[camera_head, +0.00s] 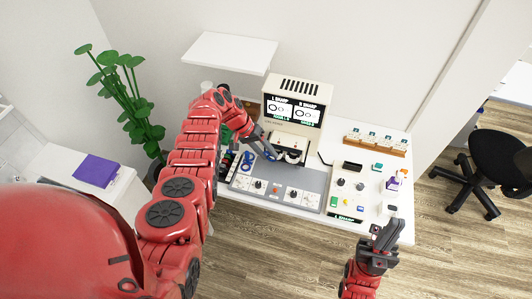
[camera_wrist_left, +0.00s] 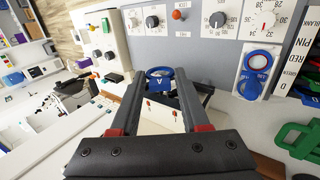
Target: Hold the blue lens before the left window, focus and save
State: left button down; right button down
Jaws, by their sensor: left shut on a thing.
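My left gripper (camera_wrist_left: 166,82) is shut on a blue lens (camera_wrist_left: 160,71), a blue ring with a tab marked A. In the head view the left gripper (camera_head: 270,151) is at the left front of the viewer box (camera_head: 291,142) below the screen. Its windows are too small and partly covered to tell if the lens is before the left one. A second blue ring (camera_wrist_left: 262,60) sits in a white holder on the console; it also shows in the head view (camera_head: 246,157). The screen (camera_head: 294,110) reads L SHARP and R SHARP over ring figures. My right gripper (camera_head: 384,234) seems open and empty.
The grey console (camera_head: 262,178) has dials and a red knob (camera_head: 276,188). To its right is a white panel with knobs and coloured buttons (camera_head: 347,201). A wooden rack (camera_head: 376,144) stands behind it. Green and dark pieces lie left of the console. A white shelf (camera_head: 230,51) hangs above.

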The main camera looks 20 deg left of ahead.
pick_arm(q)
jog(key=shift+w+f+b, duration=0.25)
jog(key=shift+f+b, duration=0.65)
jog(key=shift+b, duration=0.5)
jog(key=shift+w+f+b, duration=0.3)
jog(key=shift+f+b, duration=0.55)
jog(key=shift+b, duration=0.6)
jog(key=shift+w+f+b, duration=0.25)
jog(key=shift+f+b, duration=0.65)
jog(key=shift+b, duration=0.5)
jog(key=shift+s+p, duration=0.1)
jog(key=shift+p, duration=0.2)
